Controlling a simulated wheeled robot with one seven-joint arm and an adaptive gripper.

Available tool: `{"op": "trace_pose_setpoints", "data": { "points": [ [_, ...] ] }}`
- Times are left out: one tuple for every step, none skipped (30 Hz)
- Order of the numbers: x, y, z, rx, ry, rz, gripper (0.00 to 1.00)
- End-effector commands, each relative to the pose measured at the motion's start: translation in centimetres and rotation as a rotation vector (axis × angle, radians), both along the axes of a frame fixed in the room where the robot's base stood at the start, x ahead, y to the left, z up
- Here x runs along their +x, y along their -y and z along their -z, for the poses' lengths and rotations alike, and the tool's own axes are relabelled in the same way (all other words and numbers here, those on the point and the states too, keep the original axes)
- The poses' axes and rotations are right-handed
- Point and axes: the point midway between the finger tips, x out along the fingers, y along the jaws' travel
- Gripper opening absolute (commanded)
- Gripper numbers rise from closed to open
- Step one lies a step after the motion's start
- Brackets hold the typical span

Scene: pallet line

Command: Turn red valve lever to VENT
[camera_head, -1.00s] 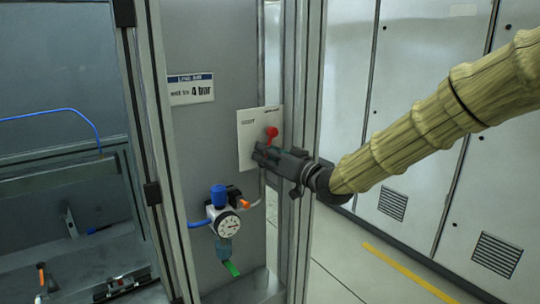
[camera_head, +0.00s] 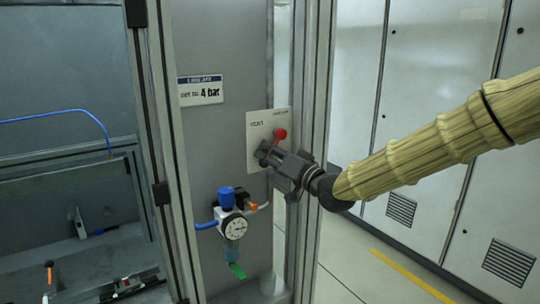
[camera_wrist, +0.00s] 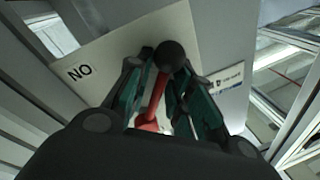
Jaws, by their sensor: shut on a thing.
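The red valve lever (camera_head: 272,147) sits on a white plate (camera_head: 256,128) on the grey panel. Its red pivot end (camera_head: 281,134) is at the upper right, and the lever slants down and left from it into the jaws. My gripper (camera_head: 266,156) is shut around the lever. In the wrist view the red lever (camera_wrist: 154,98) and its black ball knob (camera_wrist: 170,55) lie between the fingers of my gripper (camera_wrist: 161,72). Printing beside the plate's upper left is too small to read surely; the wrist view shows the letters "NO" on the plate (camera_wrist: 110,58).
A regulator with a round gauge (camera_head: 237,229) and blue knob (camera_head: 227,197) is below the plate. A grey frame post (camera_head: 312,130) stands close to my gripper's right. Floor (camera_head: 345,265) at right is clear.

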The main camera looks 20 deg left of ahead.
Motion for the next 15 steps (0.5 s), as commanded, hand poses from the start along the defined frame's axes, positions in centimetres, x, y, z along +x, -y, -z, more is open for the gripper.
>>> {"op": "trace_pose_setpoints", "data": {
  "points": [
    [0.02,0.00,-0.13,0.001,0.002,0.000,0.00],
    [0.02,-0.01,-0.12,0.001,0.002,0.000,0.24],
    [0.02,0.00,-0.13,0.001,0.002,0.000,0.30],
    [0.02,-0.01,-0.12,0.001,0.002,0.000,0.30],
    [0.02,-0.01,-0.12,0.001,0.002,0.000,0.30],
    [0.02,-0.01,-0.10,0.001,0.002,0.000,0.30],
    [0.01,0.00,-0.10,0.001,0.002,0.000,0.30],
    [0.01,0.00,-0.08,0.001,0.002,0.000,0.30],
    [0.01,-0.01,-0.07,0.001,0.002,0.000,0.30],
    [0.01,-0.01,-0.06,0.001,0.002,0.000,0.30],
    [0.01,0.00,-0.06,0.000,0.001,-0.001,0.30],
    [0.00,0.03,-0.04,0.000,0.001,-0.001,0.30],
    [-0.03,0.09,-0.04,0.000,0.001,0.000,0.30],
    [-0.07,0.18,-0.02,0.000,0.001,0.000,0.30],
    [-0.17,0.38,0.00,0.000,0.001,0.000,0.30]
  ]
}}
